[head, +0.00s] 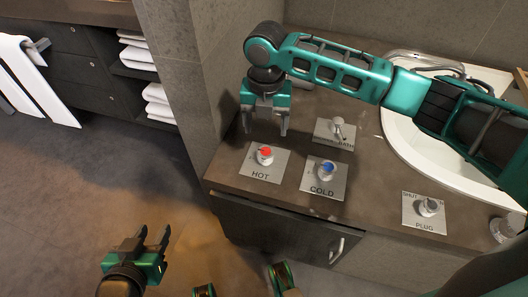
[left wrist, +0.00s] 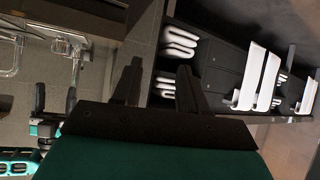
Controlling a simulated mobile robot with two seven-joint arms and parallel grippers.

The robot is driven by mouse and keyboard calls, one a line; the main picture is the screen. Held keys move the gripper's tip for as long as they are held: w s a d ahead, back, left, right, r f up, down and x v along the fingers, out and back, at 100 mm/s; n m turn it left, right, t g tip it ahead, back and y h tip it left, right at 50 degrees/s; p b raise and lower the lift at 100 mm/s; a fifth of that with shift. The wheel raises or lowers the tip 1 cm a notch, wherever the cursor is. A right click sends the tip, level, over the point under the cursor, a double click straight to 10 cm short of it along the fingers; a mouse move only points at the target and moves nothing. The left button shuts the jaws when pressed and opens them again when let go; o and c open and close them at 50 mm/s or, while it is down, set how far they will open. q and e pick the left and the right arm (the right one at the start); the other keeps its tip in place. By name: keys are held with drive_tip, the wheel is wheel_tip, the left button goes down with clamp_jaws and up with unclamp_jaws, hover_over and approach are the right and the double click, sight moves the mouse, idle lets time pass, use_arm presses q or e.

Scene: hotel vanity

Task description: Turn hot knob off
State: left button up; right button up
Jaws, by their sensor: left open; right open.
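The hot knob (head: 265,155) has a red top and stands on a square plate marked HOT (head: 253,172) at the left end of the brown counter. My right gripper (head: 266,130) hangs open and empty above and just behind the hot knob, apart from it; its arm comes in from the right. My left gripper (head: 153,236) is open and empty at the lower left, over the floor and away from the counter. Its dark fingers (left wrist: 158,85) also show in the left wrist view with nothing between them.
The blue-topped cold knob (head: 327,168) is right of the hot knob. A bath lever (head: 338,127) stands behind, a plug knob (head: 429,206) at right. A white basin (head: 400,135) is beyond. The counter front has a cabinet handle (head: 337,250). A grey pillar (head: 200,60) rises at left.

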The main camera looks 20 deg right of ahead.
sight(266, 153)
wheel_tip(266, 153, down, 10)
drive_tip(key=b, duration=0.3)
drive_tip(key=shift+r, duration=0.15)
drive_tip(key=shift+f, duration=0.4)
drive_tip(key=shift+r, duration=0.1)
drive_tip(key=c, duration=1.1)
